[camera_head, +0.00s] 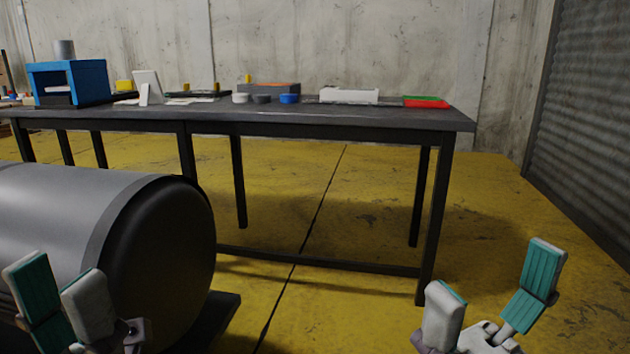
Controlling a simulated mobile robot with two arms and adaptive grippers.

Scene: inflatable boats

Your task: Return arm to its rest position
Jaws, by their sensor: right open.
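My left gripper (66,297) is at the bottom left, in front of a large grey cylinder. Its two pale fingers with teal pads stand apart, and nothing shows between them. My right gripper (490,298) is at the bottom right over the yellow floor. Its fingers are spread wide and it is empty. Both grippers point upward in the picture, and most of both arms is out of view.
The grey cylinder (60,215) with a black end fills the left foreground. Beyond it stands a dark workbench (330,115) holding a blue box (90,82), a white tray (349,95) and a red-green tray (426,102). The yellow floor (540,220) at right is clear.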

